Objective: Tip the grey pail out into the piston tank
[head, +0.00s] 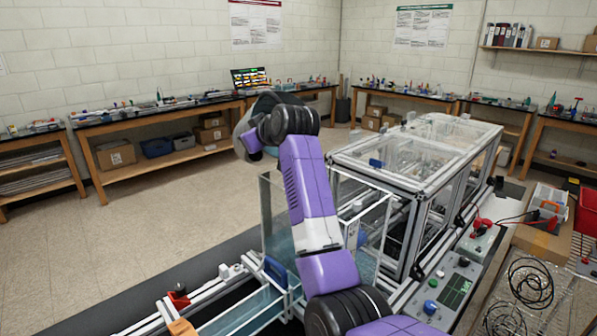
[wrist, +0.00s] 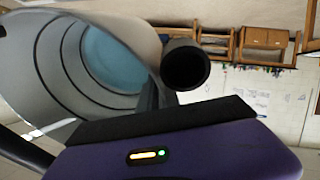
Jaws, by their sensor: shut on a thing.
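The grey pail (head: 243,130) is held up in the air at the end of my purple arm, partly hidden behind the dark wrist in the head view. In the wrist view I look into the ribbed grey pail (wrist: 45,60), with a pale blue round patch at its inner end. My gripper (wrist: 160,88) is shut on the pail near its rim; the exact grip is partly hidden. The clear-walled piston tank (head: 273,225) stands below the pail, partly hidden by my arm. I cannot tell whether anything is pouring.
An aluminium extrusion frame with clear panels (head: 425,150) stands right of the tank. A blue-edged trough (head: 250,312) and rails lie in front. A cart with coiled cables (head: 530,282) is at right. Wooden benches (head: 160,120) line the walls; the floor at left is clear.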

